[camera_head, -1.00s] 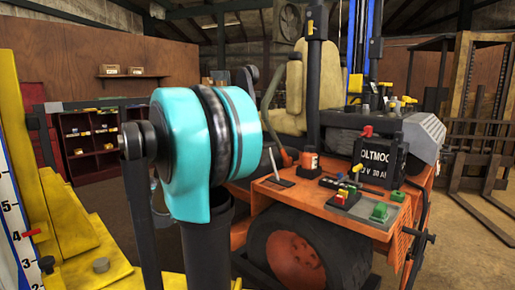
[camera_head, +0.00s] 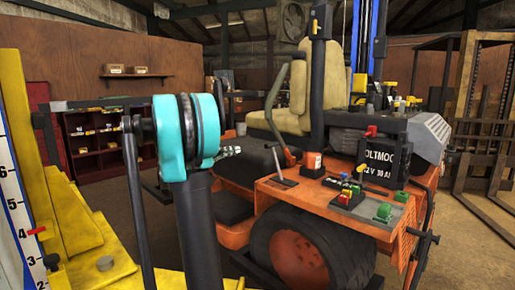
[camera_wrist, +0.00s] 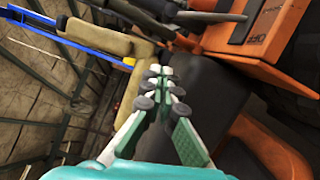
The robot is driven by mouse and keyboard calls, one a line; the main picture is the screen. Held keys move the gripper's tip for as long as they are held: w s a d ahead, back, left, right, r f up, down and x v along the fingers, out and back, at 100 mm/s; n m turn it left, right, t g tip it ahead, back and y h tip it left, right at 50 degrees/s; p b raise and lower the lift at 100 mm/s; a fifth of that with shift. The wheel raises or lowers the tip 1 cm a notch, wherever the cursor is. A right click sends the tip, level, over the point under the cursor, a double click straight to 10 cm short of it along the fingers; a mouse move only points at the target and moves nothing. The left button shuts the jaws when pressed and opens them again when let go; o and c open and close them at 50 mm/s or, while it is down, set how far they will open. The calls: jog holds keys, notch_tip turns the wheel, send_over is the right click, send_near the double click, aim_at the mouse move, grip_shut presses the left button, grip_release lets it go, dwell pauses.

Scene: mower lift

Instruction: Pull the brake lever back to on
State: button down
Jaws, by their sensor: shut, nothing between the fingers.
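The brake lever appears to be the thin dark lever (camera_head: 277,163) with a short crossbar, standing tilted on the orange fender of the mower (camera_head: 262,190).
The seat (camera_head: 285,112) and a curved armrest (camera_head: 275,92) rise behind the lever. A battery (camera_head: 383,163) and a small control box (camera_head: 345,196) sit to its right. A yellow lift frame (camera_head: 75,215) stands at left. Brown floor shows between shelf and mower.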

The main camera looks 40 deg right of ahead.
jog(key=s+d+r, duration=0.1)
jog(key=s+d, duration=0.4)
jog(key=d, duration=0.5)
jog(key=shift+s, duration=0.25)
jog(key=shift+s+r, duration=0.1)
jog(key=shift+r, duration=0.05)
jog(key=s+d+r+m+t+y, duration=0.1)
jog(key=s+r+m+y, duration=0.1)
jog(key=s+m, duration=0.6)
jog(key=shift+s+d+m, duration=0.15)
jog(key=shift+s+m, duration=0.25)
jog(key=shift+s, duration=2.75)
jog(key=shift+s+f, duration=0.15)
